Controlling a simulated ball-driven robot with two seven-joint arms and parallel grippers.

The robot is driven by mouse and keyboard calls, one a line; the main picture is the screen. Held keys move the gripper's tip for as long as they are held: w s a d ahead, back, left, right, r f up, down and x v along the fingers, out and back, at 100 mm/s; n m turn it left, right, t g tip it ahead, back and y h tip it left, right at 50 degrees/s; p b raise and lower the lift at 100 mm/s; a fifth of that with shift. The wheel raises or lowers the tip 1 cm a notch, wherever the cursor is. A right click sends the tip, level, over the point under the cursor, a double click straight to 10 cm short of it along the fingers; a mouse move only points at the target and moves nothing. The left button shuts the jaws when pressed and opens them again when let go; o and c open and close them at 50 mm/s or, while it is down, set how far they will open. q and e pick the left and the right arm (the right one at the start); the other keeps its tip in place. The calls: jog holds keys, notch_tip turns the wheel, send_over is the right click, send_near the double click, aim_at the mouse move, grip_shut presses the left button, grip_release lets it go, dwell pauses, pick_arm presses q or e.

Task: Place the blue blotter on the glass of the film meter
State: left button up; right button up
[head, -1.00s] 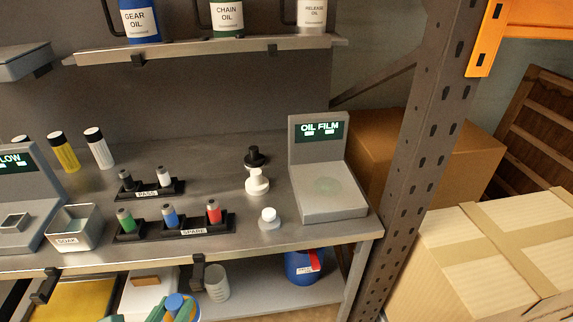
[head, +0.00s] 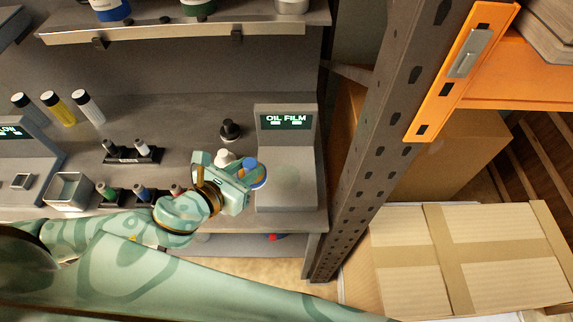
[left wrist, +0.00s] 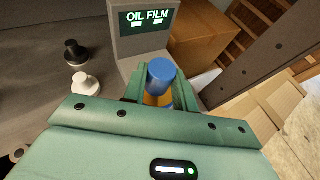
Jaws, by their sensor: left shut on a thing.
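The oil film meter (head: 286,135) stands at the right end of the bench, its upright screen lit with "OIL FILM". Its round glass (head: 291,178) is a faint disc on the flat base. My left gripper (head: 250,176) is shut on the blue blotter (head: 249,163) and holds it at the left edge of the meter's base, left of the glass. In the left wrist view the blotter's blue knob (left wrist: 160,73) stands between the fingers, in front of the meter (left wrist: 143,38); the glass is hidden there. My right gripper is not in view.
A black-knobbed piece (head: 230,131) and a white-knobbed piece (head: 224,158) stand just left of the meter. The PASS rack (head: 131,156) is farther left. The shelf upright (head: 362,150) rises close to the meter's right. Cardboard boxes (head: 470,240) stand beyond it.

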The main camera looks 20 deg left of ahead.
pick_arm(q)
jog(key=w+d+f, duration=0.1)
jog(key=w+f, duration=0.1)
jog(key=w, duration=0.1)
jog(key=w+d+f+b, duration=0.1)
jog(key=w+d+f, duration=0.1)
jog(key=f, duration=0.1)
jog(key=w+d+f+b, duration=0.1)
jog(key=w+d+f, duration=0.1)
jog(key=w+f, duration=0.1)
jog(key=shift+w+d, duration=0.2)
jog(key=shift+w, duration=0.15)
jog(key=shift+w+d+f+b, duration=0.1)
jog(key=shift+w+f+b, duration=0.1)
jog(key=shift+b, duration=0.2)
notch_tip(320, 180, down, 4)
jog(key=shift+r+b, duration=0.25)
jog(key=shift+b, duration=0.55)
jog(key=shift+r, duration=0.15)
jog(key=o, duration=1.1)
